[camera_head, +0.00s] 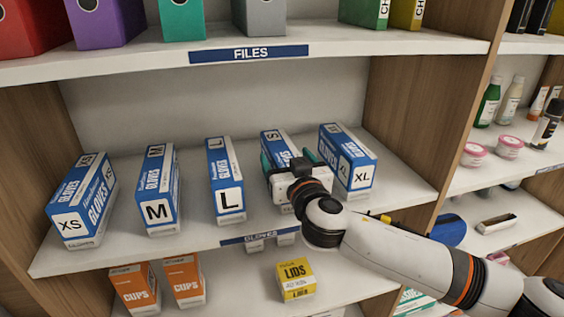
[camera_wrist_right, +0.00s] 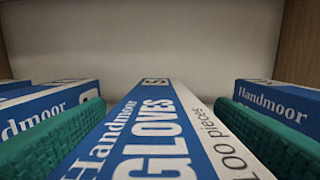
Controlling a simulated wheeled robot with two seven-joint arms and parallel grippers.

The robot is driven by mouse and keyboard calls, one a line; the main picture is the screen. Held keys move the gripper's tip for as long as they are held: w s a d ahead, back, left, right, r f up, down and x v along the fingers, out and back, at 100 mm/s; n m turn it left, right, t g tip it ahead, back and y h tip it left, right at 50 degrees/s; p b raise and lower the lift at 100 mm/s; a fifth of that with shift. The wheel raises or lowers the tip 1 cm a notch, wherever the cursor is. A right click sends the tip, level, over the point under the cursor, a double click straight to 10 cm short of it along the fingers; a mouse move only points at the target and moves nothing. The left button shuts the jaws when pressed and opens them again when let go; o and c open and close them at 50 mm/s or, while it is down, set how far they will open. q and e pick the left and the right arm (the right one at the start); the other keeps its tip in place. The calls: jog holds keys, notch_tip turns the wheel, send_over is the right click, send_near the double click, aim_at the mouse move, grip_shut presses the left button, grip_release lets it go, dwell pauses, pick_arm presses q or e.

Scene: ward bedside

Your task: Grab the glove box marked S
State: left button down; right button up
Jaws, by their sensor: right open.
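The blue and white glove box marked S (camera_head: 275,142) stands on the middle shelf, between the L box and the XL box. My right gripper (camera_head: 288,160) is at its front, with the green fingers open on either side of it. The gripper hides the box's front face. In the right wrist view the box's long blue top (camera_wrist_right: 150,135) runs between the two green finger pads, and a gap shows between pads and box. My left gripper is not in view.
Glove boxes XS (camera_head: 70,225), M (camera_head: 158,212) and L (camera_head: 229,199) stand to the left. The XL box (camera_head: 360,177) stands close on the right. The FILES shelf (camera_head: 150,60) is above. CUPS boxes (camera_head: 135,290) and a LIDS box (camera_head: 296,281) are below.

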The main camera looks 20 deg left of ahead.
jog(key=shift+d, duration=0.1)
jog(key=shift+c, duration=1.4)
jog(key=c, duration=1.1)
